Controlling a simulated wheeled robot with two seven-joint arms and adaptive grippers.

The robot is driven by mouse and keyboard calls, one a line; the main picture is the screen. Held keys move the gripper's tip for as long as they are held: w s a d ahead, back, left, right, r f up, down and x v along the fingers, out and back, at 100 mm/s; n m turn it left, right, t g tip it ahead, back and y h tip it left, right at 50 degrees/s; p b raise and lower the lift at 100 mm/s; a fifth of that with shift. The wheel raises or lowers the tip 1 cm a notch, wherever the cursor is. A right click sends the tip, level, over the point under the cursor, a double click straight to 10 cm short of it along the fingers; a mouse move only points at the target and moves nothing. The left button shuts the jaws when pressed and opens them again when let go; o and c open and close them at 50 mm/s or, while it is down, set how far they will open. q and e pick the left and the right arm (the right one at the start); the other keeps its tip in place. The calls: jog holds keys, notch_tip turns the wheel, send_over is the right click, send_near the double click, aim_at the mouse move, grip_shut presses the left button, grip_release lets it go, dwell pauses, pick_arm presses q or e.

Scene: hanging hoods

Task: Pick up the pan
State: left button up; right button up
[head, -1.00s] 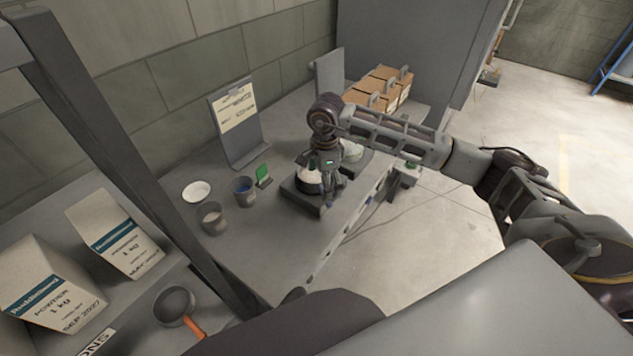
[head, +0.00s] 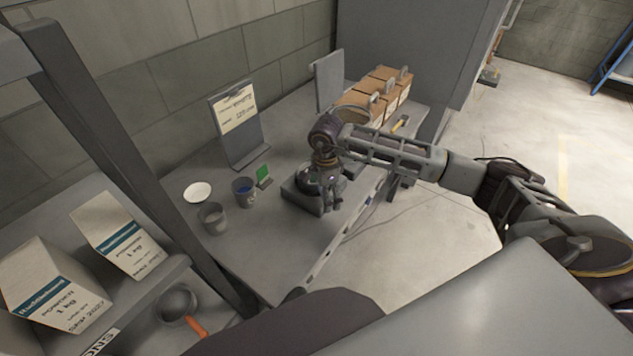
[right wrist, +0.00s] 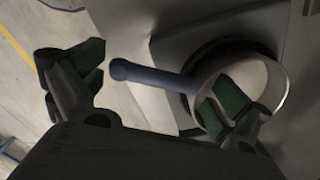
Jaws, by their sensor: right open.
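A round pan (right wrist: 281,88) with a pale inside and a blue-grey handle (right wrist: 150,77) shows in the right wrist view. It rests on a dark round plate of a grey unit. My right gripper (right wrist: 157,82) is open, its fingers on either side of the handle. One finger overlaps the pan's bowl in the picture; I cannot tell if it touches. In the head view my right gripper (head: 331,192) is low over the dark unit (head: 300,198) on the bench and hides most of the pan. My left gripper is not in view.
Another pan with an orange handle (head: 196,326) lies on a lower shelf at left, below powder boxes (head: 118,235). Cardboard boxes (head: 388,84) stand at the back.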

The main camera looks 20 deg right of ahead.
jog(key=shift+f, duration=0.55)
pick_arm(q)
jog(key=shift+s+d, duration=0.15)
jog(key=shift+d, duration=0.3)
pick_arm(e)
jog(key=shift+c, duration=0.4)
jog(key=c, duration=0.7)
jog(key=shift+c, duration=0.9)
jog(key=shift+w+r, duration=0.1)
jog(key=shift+r, duration=0.7)
notch_tip(320, 180, up, 7)
jog(key=shift+f+b, duration=0.1)
jog(key=shift+b, duration=0.4)
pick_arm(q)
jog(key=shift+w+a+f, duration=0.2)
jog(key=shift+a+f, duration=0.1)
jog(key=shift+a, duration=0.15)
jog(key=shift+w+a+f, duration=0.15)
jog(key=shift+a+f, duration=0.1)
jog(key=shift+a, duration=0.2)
pick_arm(e)
jog(key=shift+r, duration=0.8)
